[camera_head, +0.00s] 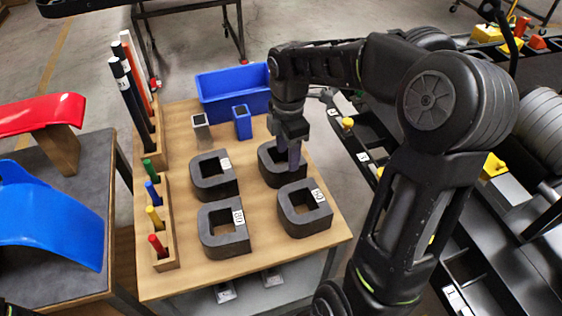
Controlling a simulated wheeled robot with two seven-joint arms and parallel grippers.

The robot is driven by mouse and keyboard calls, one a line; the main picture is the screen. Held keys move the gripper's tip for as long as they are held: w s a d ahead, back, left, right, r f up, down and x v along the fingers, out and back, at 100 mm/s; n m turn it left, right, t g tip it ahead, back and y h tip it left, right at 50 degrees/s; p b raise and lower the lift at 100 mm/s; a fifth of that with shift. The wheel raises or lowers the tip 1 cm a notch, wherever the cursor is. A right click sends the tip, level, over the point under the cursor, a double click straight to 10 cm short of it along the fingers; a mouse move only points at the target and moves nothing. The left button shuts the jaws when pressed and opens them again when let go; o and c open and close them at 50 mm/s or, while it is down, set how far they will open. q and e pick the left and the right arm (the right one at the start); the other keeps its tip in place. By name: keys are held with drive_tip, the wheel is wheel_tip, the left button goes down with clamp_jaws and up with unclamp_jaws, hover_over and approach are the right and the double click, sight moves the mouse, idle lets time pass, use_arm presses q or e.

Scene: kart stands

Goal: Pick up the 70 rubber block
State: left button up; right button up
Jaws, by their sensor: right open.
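Dark horseshoe-shaped rubber blocks lie on the wooden table top (180,284). The front-right block (290,222) has a label that looks like 60, and the front-left block (212,238) one that looks like 80. The back-left block (201,183) has a label too small to read. The back-right block (270,171) is partly covered by my right gripper (291,166), so I cannot read its number. My right gripper points down over that block's opening, jaws open; I cannot tell whether it touches. My left gripper is out of view.
A blue bin (228,86) stands at the table's back, with a small blue cup (242,125) and a grey cup (201,132) in front. A wooden rack (168,246) with coloured sticks lines the left edge. A black shelf (366,158) stands close on the right.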

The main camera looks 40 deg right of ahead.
wheel_tip(320, 180, down, 5)
drive_tip(key=shift+d+f+p, duration=0.1)
drive_tip(key=shift+p, duration=0.4)
drive_tip(key=shift+s, duration=0.1)
drive_tip(key=shift+c, duration=0.3)
clamp_jaws()
idle(1.1)
